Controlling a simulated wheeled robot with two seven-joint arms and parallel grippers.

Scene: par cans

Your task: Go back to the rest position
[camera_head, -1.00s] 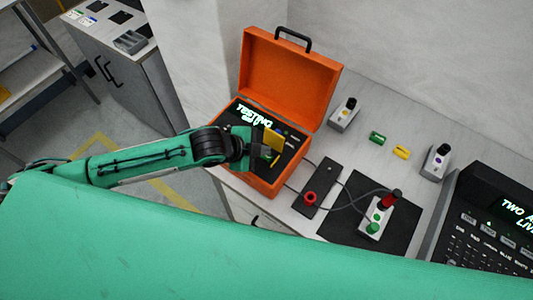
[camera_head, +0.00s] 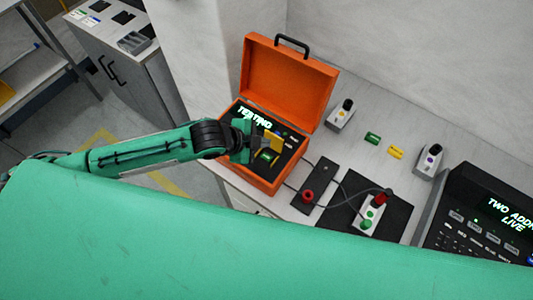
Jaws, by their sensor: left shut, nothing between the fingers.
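My left arm comes in from the left, and its gripper (camera_head: 262,148) is over the open orange case (camera_head: 286,85). The gripper is shut and holds nothing that I can make out. Just by the fingertips, inside the case, are a yellow piece (camera_head: 273,138) and a green piece with yellow edges (camera_head: 265,158); whether the fingers touch them I cannot tell. A lit "TESTING" display (camera_head: 255,115) shows behind the gripper. My right gripper is out of view.
On the grey counter are a green cylinder (camera_head: 373,138), a yellow cylinder (camera_head: 395,152), two grey switch boxes (camera_head: 340,116) (camera_head: 429,160), a black strip with a red button (camera_head: 307,196) and a cabled box on a black mat (camera_head: 398,218). A black console (camera_head: 480,215) stands at right.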

